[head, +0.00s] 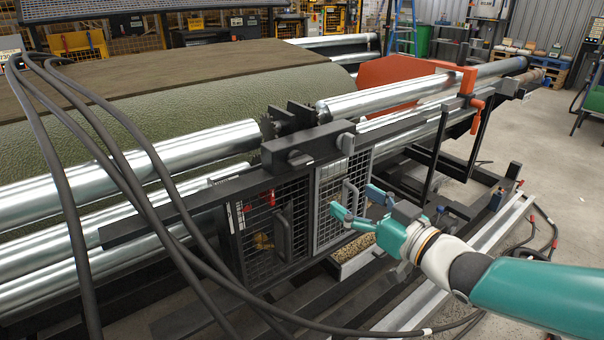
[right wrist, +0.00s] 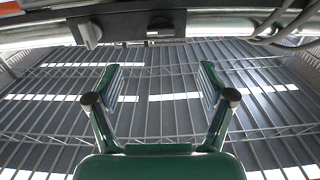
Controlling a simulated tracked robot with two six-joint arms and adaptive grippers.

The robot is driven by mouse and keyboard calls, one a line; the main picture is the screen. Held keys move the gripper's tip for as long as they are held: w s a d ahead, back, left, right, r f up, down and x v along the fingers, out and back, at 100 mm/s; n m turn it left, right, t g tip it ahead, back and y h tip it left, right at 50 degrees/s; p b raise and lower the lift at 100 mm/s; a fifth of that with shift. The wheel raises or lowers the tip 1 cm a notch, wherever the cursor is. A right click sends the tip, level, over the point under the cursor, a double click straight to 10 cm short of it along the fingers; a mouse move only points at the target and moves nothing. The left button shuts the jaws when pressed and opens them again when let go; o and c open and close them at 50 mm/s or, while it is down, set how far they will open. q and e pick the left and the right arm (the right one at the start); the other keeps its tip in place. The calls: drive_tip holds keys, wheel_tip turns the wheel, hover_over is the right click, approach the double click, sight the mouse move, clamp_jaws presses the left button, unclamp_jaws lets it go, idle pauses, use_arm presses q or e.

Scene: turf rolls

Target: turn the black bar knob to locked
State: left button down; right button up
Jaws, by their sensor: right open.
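My right gripper (head: 352,204) is open in front of the right mesh door of the machine, its fingers pointing left. In the right wrist view its two fingers (right wrist: 157,80) are spread with nothing between them. That view shows a small black knob (right wrist: 160,28) and a paler grey knob (right wrist: 91,34) on a dark panel at the top edge, beyond the fingertips and apart from them. In the head view I cannot tell for sure which dark part is the bar knob, nor its setting. My left gripper is not in view.
Steel rollers (head: 130,160) and a turf roll (head: 200,115) lie behind the dark beam. A left mesh door (head: 268,250) has a dark handle. Thick black hoses (head: 120,180) cross the left side. A red clamp (head: 470,90) stands on the right. Concrete floor is open at right.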

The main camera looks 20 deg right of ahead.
sight(305, 166)
drive_tip(key=x, duration=0.5)
drive_tip(key=p+x, duration=0.1)
drive_tip(key=x, duration=1)
drive_tip(key=shift+w+a+r+p, duration=0.15)
drive_tip(key=shift+w+r+p, duration=0.15)
drive_tip(key=shift+c, duration=0.3)
drive_tip(key=c, duration=1.1)
